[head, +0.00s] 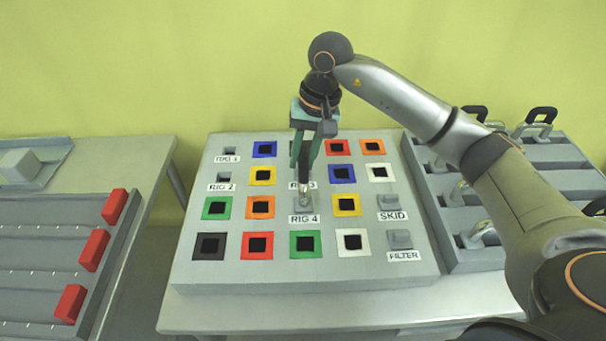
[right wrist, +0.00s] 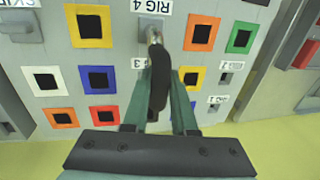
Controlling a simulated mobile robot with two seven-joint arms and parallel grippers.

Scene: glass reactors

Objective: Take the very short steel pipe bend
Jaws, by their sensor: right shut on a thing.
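My right gripper (head: 304,168) reaches down over the middle of the grey panel (head: 190,268). It is shut on a bent piece with a black grip (right wrist: 159,82) and a bright steel end (right wrist: 153,36), which I take to be the short steel pipe bend. Its steel end is at the grey RIG 4 block (head: 298,208), which also shows in the right wrist view (right wrist: 146,22). I cannot tell whether it sits in the block or just above it. The fingers partly hide the bend in the head view. My left gripper is out of view.
The panel has several coloured square sockets, and grey blocks at SKID (head: 388,201) and FILTER (head: 400,239). A grey rack (head: 545,152) at right holds several black-handled steel pieces (head: 540,115). A tray with red blocks (head: 94,249) is at left.

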